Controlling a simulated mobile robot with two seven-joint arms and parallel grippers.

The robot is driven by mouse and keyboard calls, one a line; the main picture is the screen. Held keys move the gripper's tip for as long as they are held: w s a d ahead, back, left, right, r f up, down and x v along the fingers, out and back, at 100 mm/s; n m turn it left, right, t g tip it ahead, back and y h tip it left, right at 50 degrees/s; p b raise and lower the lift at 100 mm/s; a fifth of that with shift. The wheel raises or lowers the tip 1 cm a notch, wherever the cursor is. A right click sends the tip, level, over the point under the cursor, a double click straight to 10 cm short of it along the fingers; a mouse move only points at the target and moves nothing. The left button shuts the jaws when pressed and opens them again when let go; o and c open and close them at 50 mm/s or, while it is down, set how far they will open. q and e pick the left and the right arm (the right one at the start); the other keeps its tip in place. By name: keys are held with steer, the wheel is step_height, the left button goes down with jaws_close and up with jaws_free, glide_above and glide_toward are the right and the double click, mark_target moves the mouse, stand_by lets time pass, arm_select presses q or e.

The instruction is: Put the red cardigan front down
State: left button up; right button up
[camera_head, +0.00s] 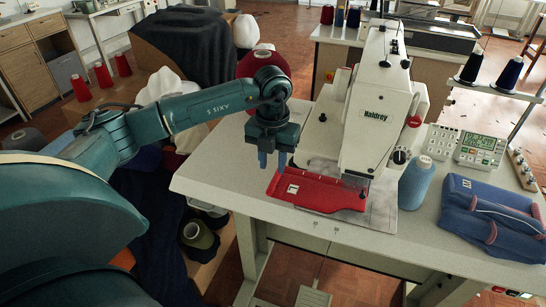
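The red cardigan front (318,190) lies flat on the white table at the sewing machine, its right part under the machine's head. A small white mark shows near its left end. My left gripper (273,163) is above and just behind the left end of the red piece, pointing down. Its two blue fingers are apart with nothing visible between them. The fingertips look clear of the cloth. My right gripper is not in view.
The white buttonhole machine (372,115) stands right of my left gripper. The table's front left corner is bare.

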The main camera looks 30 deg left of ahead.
mark_target(273, 183)
arm_select(q)
step_height(273, 183, down, 3)
steer(key=shift+f+b, duration=0.1)
steer(key=shift+b, duration=0.6)
steer(key=shift+f, duration=0.15)
steer(key=shift+r+p, duration=0.3)
steer(key=shift+p, duration=1.35)
steer(key=shift+f, duration=0.4)
steer(key=shift+f+b, duration=0.3)
steer(key=shift+b, duration=0.15)
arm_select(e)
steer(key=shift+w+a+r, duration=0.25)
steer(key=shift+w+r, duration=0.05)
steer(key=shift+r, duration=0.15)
arm_select(q)
steer(key=shift+f, duration=0.4)
